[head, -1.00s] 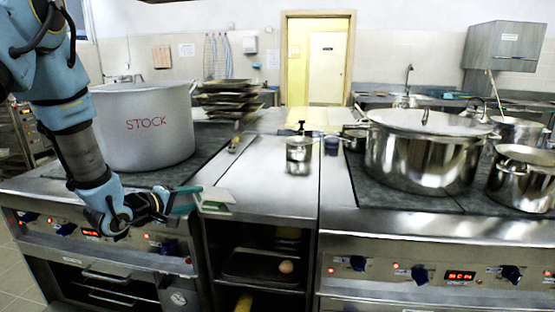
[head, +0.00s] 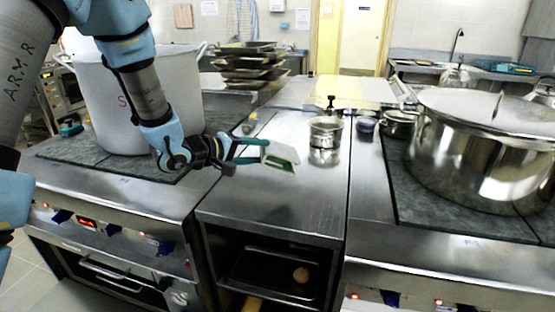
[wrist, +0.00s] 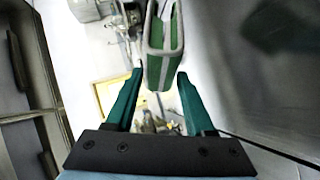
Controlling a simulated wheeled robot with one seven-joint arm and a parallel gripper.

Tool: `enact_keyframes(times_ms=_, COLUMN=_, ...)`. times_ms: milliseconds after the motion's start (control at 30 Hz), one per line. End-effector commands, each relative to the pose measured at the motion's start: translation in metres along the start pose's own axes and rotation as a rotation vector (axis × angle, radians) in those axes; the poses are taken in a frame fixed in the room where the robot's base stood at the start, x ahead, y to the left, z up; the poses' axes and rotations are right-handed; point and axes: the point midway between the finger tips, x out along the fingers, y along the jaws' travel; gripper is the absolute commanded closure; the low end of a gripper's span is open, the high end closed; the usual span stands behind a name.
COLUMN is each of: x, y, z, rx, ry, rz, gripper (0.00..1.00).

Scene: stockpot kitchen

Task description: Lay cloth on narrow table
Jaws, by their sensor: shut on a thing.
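The cloth (head: 284,153) is a small folded piece, pale on top with green showing. In the wrist view the cloth (wrist: 165,42) shows green with a light grey edge, between the fingertips. My gripper (head: 264,148) is shut on it, and its green fingers also show in the wrist view (wrist: 159,76). The gripper holds the cloth over the narrow table (head: 270,205), a steel top between the two stoves. The cloth appears raised above the steel; the exact gap is hard to tell.
A small steel pot (head: 326,133) stands just behind the cloth. The large stockpot (head: 105,95) is on the left stove, and a big lidded pot (head: 478,150) is on the right one. Stacked trays (head: 248,65) sit farther back. The table's front part is clear.

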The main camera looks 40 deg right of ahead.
Motion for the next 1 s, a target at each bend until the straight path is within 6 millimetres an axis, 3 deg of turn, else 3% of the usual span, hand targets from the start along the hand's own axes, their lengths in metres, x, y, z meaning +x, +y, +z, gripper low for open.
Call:
enact_keyframes(times_ms=100, x=0.007, y=-0.019, z=0.005, rx=-0.003, ry=-0.002, rz=-0.002, gripper=1.0)
enact_keyframes(times_ms=600, x=0.024, y=-0.067, z=0.015, rx=0.0, ry=0.0, rz=-0.002, gripper=1.0)
enact_keyframes(times_ms=1000, x=0.026, y=-0.073, z=0.016, rx=0.0, ry=0.002, rz=0.001, gripper=1.0)
